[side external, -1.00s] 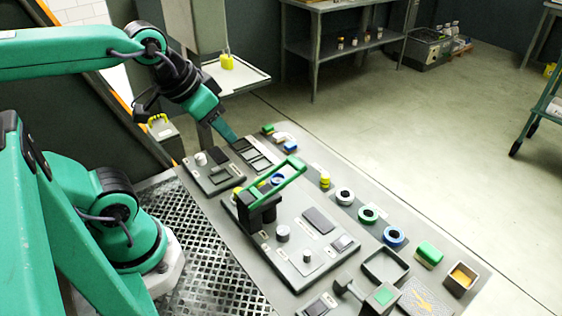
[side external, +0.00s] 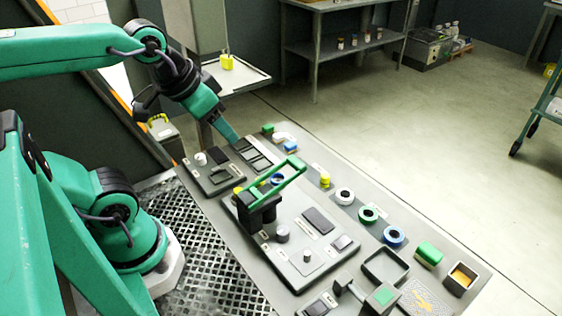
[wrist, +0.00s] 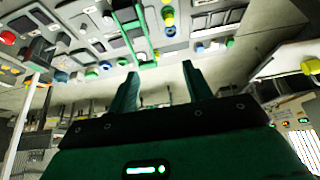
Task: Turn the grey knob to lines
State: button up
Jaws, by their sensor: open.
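Several round grey knobs stand on the console in the side external view. One pale grey knob (side external: 201,158) is on the left panel, below and left of my gripper. A wider grey knob (side external: 282,233) and a small grey knob (side external: 307,255) are on the larger middle panel. I cannot tell which one is meant, and the line marks are too small to read. My gripper (side external: 231,136) is above the far left of the console, apart from all these knobs. In the wrist view my gripper (wrist: 162,85) has its two fingers spread with nothing between them.
A green lever handle (side external: 280,180) rises over the middle panel (side external: 330,225). Coloured rings, blocks and an open grey tray (side external: 385,267) line the right side. A small shelf (side external: 240,80) with a yellow object (side external: 227,62) stands behind my gripper.

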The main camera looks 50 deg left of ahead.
notch_tip(320, 180, up, 4)
jog(key=m+g, duration=0.5)
jog(key=m, duration=1.1)
send_over(284, 231)
jog(key=f, duration=1.8)
jog(key=shift+s+f, duration=0.1)
jog(key=shift+s, duration=0.2)
jog(key=shift+f, duration=0.25)
jog(key=shift+w+f, duration=0.2)
jog(key=shift+f, duration=3.7)
jog(key=c, duration=1)
